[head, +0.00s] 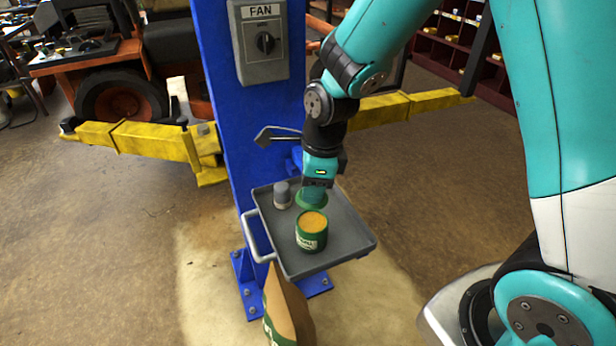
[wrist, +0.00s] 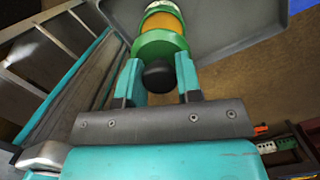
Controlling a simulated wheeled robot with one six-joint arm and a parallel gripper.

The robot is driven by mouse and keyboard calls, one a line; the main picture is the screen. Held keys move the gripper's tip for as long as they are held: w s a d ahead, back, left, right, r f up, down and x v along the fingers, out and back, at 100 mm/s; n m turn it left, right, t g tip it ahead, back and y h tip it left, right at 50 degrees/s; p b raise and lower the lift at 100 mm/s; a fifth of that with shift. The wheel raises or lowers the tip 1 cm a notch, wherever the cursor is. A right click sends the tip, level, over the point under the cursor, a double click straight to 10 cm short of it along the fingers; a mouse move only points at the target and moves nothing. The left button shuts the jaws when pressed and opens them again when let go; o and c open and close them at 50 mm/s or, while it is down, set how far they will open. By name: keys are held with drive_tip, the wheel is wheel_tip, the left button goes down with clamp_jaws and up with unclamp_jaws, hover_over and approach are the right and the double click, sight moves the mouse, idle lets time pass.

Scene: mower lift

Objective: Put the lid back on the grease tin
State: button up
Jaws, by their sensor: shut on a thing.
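The grease tin (head: 311,240) stands upright and open on the grey tray, with a green side, a pale label and orange grease showing at its top. My gripper (head: 316,186) is above the tray, behind the tin in the head view. It is shut on the green lid (head: 312,201) by the black knob (wrist: 158,75), which sits between the fingers in the wrist view. The lid also shows there (wrist: 160,43), overlapping part of the tin (wrist: 163,20). I cannot tell how high the lid is above the tray.
The tray (head: 345,252) is fixed by the blue post (head: 225,130) and has a white handle (head: 256,238). A small grey container (head: 282,194) stands left of the lid. A paper bag (head: 287,308) is below the tray's front. Yellow lift arms (head: 150,140) spread behind.

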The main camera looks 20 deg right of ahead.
drive_tip(key=shift+d+f+b, duration=0.1)
drive_tip(key=shift+f+b, duration=2.05)
drive_tip(key=shift+f, duration=0.2)
drive_tip(key=shift+f+b, duration=0.45)
drive_tip(key=shift+f, duration=0.35)
drive_tip(key=shift+p, duration=0.35)
drive_tip(key=shift+f, duration=0.15)
drive_tip(key=o, duration=1.5)
